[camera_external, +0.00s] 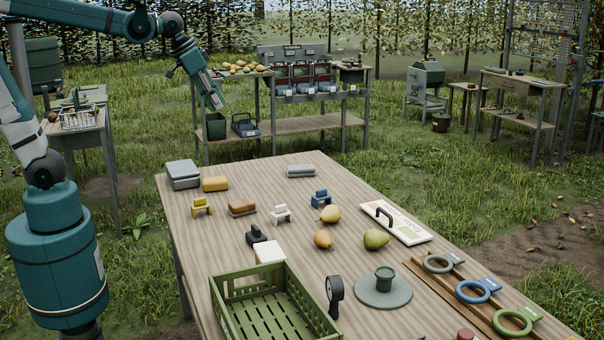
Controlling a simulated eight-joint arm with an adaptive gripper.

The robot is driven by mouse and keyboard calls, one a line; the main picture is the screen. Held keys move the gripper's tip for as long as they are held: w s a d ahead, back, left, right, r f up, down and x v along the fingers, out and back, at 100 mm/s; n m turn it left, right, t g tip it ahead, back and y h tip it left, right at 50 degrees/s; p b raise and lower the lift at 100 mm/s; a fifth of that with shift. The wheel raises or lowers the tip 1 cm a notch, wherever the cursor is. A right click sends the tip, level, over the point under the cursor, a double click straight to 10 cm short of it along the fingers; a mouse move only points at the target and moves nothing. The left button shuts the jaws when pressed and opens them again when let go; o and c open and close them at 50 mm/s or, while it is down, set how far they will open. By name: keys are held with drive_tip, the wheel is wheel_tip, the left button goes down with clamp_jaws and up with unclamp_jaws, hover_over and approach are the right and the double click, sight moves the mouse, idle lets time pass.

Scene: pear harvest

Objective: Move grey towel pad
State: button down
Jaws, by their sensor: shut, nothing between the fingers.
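A thicker grey block (183,174) sits at the far left corner; I cannot tell for certain which of the two is the towel pad. My gripper (216,102) points down, raised above and beyond the table's far left corner. It is shut and empty, apart from both grey things.
A yellow block (215,184) sits beside the grey block. Small coloured clips, a brown block (242,208) and several pears (376,239) spread over the table (205,245). A green crate (222,302) stands at the front. Bare wood surrounds the grey pad.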

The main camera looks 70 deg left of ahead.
drive_tip(key=w+a+f+g+p, duration=0.1)
drive_tip(key=w+a, duration=0.2)
drive_tip(key=w, duration=0.7)
drive_tip(key=w+a+g+p, duration=0.1)
drive_tip(key=w+a, duration=0.1)
drive_tip(key=w, duration=0.9)
drive_tip(key=w+a+f+g+p, duration=0.1)
drive_tip(key=w+a, duration=0.2)
drive_tip(key=w, duration=0.7)
drive_tip(key=w+a+f+g+p, duration=0.1)
drive_tip(key=w+a+f, duration=0.4)
drive_tip(key=w+f, duration=0.5)
drive_tip(key=w+a+f+g+p, duration=0.1)
drive_tip(key=w+a+f, duration=0.3)
drive_tip(key=w+f, duration=0.7)
wheel_tip(320, 180, down, 2)
drive_tip(key=shift+a+f+p, duration=0.15)
drive_tip(key=shift+a+p, duration=0.2)
drive_tip(key=shift+p, duration=0.15)
drive_tip(key=shift+f, duration=0.1)
